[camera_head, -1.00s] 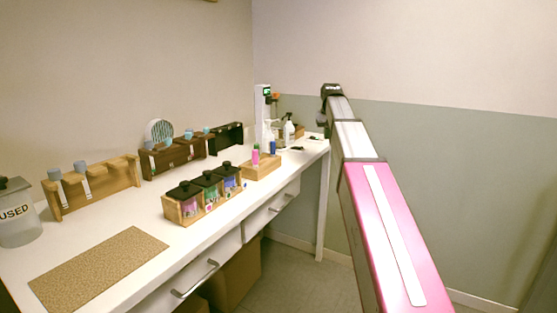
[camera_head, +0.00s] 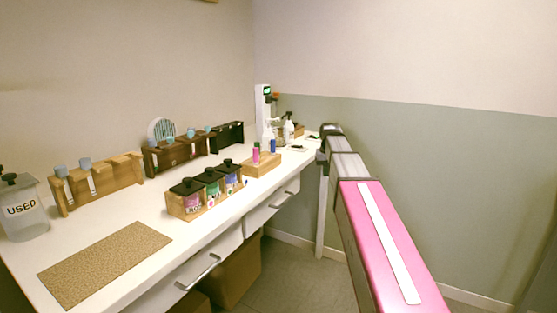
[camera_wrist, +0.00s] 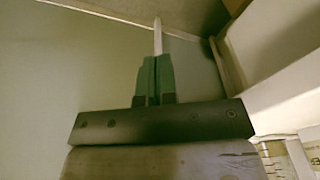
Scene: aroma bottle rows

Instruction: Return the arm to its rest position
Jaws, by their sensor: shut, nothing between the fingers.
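My arm stretches out on the right side of the head view, with its pink link near the camera and its far end beside the right end of the counter (camera_head: 120,212). In the head view my gripper's fingers are hidden behind the arm's far end. In the wrist view my gripper (camera_wrist: 154,75) shows its two dark green fingers pressed together with nothing between them. The fingers point towards a thin pale upright post (camera_wrist: 158,38).
The counter holds a jar marked USED (camera_head: 22,212), a cork mat (camera_head: 105,262), a wooden box with black-lidded jars (camera_head: 190,209), a small wooden tray (camera_head: 262,167) and bottle racks (camera_head: 100,184). Drawers (camera_head: 207,270) are below. Open floor (camera_head: 290,275) lies between the counter and my arm.

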